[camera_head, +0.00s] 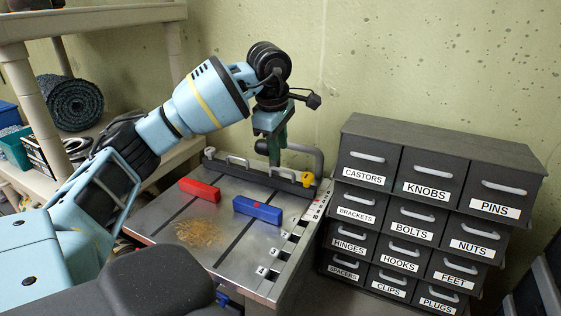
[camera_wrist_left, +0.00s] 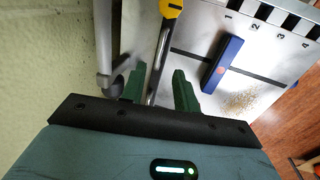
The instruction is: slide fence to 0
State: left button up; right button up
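The fence is a long dark bar (camera_head: 258,178) at the back of a grey metal table (camera_head: 150,215), with metal handles and a yellow end piece (camera_head: 306,179). In the left wrist view the yellow end piece (camera_wrist_left: 171,9) lies left of the printed 1 on the scale (camera_wrist_left: 254,26); no 0 is readable. My left gripper (camera_head: 272,155) points down over the fence. In the wrist view its green fingers (camera_wrist_left: 158,90) are apart, with a metal rail (camera_wrist_left: 160,57) seen between them. Contact cannot be told. My right gripper is out of view.
A red block (camera_head: 200,190) and a blue block (camera_head: 257,210) lie on the table near sawdust (camera_head: 200,232). A grey hose or pipe (camera_head: 305,153) rises behind the fence. Labelled drawers (camera_head: 430,190) stand at the right, a shelf (camera_head: 90,15) at the left, and a wall close behind.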

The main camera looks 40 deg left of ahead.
aim_at(281, 169)
pick_arm(q)
jog(key=f, duration=0.2)
jog(key=w+f, duration=0.1)
jog(key=f, duration=0.2)
jog(key=shift+w+a+f, duration=0.1)
jog(key=shift+a+f, duration=0.1)
jog(key=shift+f, duration=0.1)
grip_shut()
